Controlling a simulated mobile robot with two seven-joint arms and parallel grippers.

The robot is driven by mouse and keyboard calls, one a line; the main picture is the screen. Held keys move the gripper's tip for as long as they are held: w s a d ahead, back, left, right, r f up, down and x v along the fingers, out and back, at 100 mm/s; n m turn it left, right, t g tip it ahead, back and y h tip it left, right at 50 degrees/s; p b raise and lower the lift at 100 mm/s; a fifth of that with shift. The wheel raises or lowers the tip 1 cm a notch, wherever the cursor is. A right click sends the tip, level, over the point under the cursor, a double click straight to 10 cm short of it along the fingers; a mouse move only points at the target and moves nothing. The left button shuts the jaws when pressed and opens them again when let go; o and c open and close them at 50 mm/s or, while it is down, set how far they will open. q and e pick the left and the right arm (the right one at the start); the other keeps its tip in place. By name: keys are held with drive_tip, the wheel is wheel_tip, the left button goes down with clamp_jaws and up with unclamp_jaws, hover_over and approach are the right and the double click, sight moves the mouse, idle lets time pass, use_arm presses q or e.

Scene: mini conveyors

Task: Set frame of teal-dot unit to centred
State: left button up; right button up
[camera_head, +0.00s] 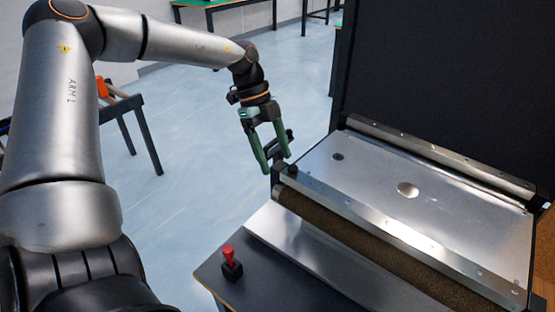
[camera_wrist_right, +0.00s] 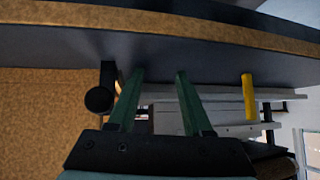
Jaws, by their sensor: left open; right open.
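A mini conveyor unit (camera_head: 370,180) with a silver top plate and metal side rails stands at the right in the head view. Its plate bears a pale round disc and a small dark spot. I see no teal dot, so I cannot tell which unit this is. My left gripper (camera_head: 276,163), with green fingers, is open beside the unit's far-left corner, near a black block there; contact cannot be told. In the right wrist view my right gripper (camera_wrist_right: 158,78) is open, its green fingers pointing at a dark underside. A black knob (camera_wrist_right: 99,99) is left of them, a yellow post (camera_wrist_right: 248,96) right.
A small red-topped switch (camera_head: 230,262) stands on the dark table (camera_head: 215,275) in front of the unit. A tall black panel (camera_head: 450,80) rises behind the unit. Open blue floor (camera_head: 190,170) lies left of it. A brown speckled surface (camera_wrist_right: 45,120) fills the wrist view's left.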

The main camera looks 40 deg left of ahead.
use_arm(q)
drive_tip(key=shift+x, duration=1.2)
clamp_jaws()
idle(0.6)
